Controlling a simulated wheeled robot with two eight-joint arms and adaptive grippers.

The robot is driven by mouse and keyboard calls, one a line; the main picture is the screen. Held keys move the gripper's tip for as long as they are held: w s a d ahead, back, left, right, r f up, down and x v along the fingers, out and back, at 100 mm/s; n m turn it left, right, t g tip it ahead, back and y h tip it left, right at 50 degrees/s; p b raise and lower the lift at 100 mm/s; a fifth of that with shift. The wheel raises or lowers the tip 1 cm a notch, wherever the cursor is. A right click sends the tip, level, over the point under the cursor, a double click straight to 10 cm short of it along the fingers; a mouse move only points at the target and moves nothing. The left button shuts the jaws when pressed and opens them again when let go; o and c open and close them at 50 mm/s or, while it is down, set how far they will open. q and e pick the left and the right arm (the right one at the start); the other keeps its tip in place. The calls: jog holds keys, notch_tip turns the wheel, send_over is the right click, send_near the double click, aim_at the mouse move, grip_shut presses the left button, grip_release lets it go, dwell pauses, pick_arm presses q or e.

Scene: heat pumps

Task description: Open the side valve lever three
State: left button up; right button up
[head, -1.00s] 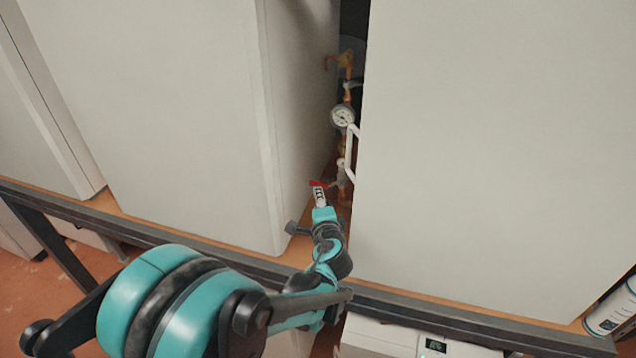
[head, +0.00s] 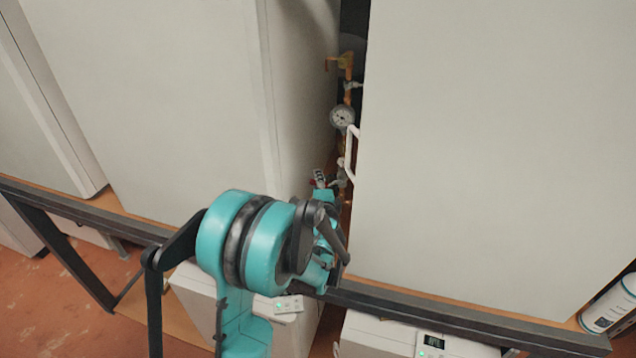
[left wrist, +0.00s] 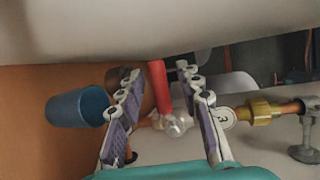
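The red valve lever (left wrist: 160,86) stands up from a silver valve body (left wrist: 176,123) in the left wrist view. A round white tag marked 3 (left wrist: 226,118) hangs to its right, beside a brass fitting. My left gripper (left wrist: 160,73) is open, with one finger on each side of the lever and a visible gap to both. In the head view my left gripper (head: 320,179) reaches into the narrow gap between two large cabinets, and only a speck of red shows there. My right gripper is not in view.
Large white cabinets (head: 180,110) and (head: 490,150) flank the narrow gap. A blue cup-like object (left wrist: 78,107) lies left of the fingers. A dark rail (head: 440,307) runs along the front.

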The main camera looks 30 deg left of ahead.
pick_arm(q)
grip_shut()
jog(key=shift+f, duration=0.15)
jog(key=w+d+f+n+h+b, duration=0.1)
jog(key=d+f+n+h+b, duration=0.5)
jog(key=n+h+b, duration=0.3)
jog(key=shift+w+n+b, duration=0.25)
jog(key=shift+n+b, duration=0.7)
jog(key=shift+n, duration=0.55)
jog(key=shift+d, duration=0.1)
grip_release()
jog(key=shift+t, duration=0.3)
